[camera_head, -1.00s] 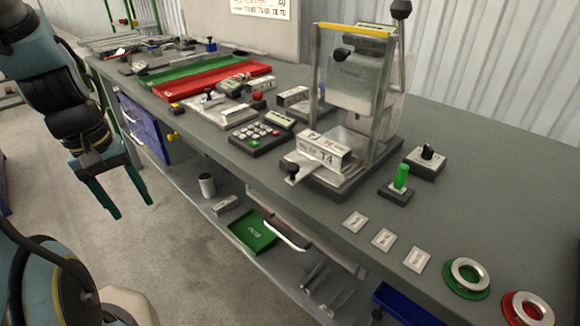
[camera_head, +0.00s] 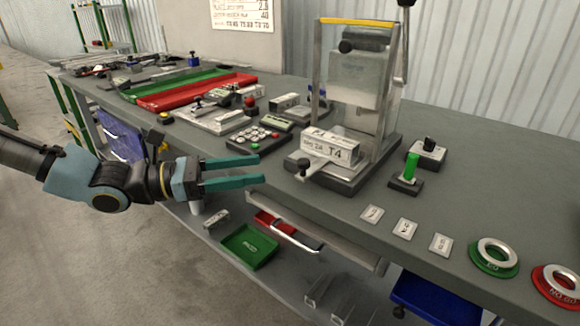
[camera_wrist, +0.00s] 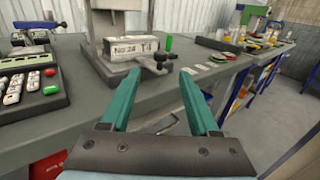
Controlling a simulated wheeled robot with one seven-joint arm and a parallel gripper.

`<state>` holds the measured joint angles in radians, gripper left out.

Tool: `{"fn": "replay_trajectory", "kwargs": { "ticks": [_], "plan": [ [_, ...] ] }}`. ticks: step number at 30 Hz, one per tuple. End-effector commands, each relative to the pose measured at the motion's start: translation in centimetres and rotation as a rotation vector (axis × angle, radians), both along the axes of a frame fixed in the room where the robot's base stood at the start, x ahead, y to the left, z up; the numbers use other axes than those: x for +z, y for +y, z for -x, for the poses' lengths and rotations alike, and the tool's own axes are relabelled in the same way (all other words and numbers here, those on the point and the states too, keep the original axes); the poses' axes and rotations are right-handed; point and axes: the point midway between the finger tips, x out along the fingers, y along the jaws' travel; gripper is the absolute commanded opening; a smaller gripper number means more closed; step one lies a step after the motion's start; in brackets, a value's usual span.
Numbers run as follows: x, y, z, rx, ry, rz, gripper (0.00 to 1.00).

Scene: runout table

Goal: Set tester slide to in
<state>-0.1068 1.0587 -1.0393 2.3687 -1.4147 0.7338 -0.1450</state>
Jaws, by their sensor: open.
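The tester (camera_head: 362,80) stands on the grey table, with a clear guard, a grey frame and a yellow top bar. Its slide carries a metal block marked T4 (camera_head: 331,146) and sticks out at the front left, ending in a dark knob (camera_head: 304,163). In the wrist view the block (camera_wrist: 128,46) and the knob (camera_wrist: 161,56) show ahead of my fingers. My gripper (camera_head: 262,171) is open and empty, its teal fingers pointing right toward the knob, a short way left of it. In the wrist view my gripper (camera_wrist: 154,95) has nothing between its fingers.
A keypad box (camera_head: 258,139) lies left of the tester. A green switch (camera_head: 409,170) and a black-knob switch (camera_head: 427,150) stand to its right. Small tags (camera_head: 405,228) and ringed green (camera_head: 494,257) and red (camera_head: 556,284) discs lie along the front. A drawer handle (camera_head: 296,237) juts below the edge.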

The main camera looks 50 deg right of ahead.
Motion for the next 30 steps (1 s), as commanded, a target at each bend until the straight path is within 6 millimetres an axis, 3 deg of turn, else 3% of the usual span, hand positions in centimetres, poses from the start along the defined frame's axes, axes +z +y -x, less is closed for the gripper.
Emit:
{"fn": "replay_trajectory", "kwargs": {
  "ticks": [18,30],
  "plan": [
    [0.0,-7.4,6.0,-0.004,-0.003,-0.003,0.62],
    [-0.1,-8.1,6.5,-0.002,-0.005,-0.003,0.62]
  ]
}}
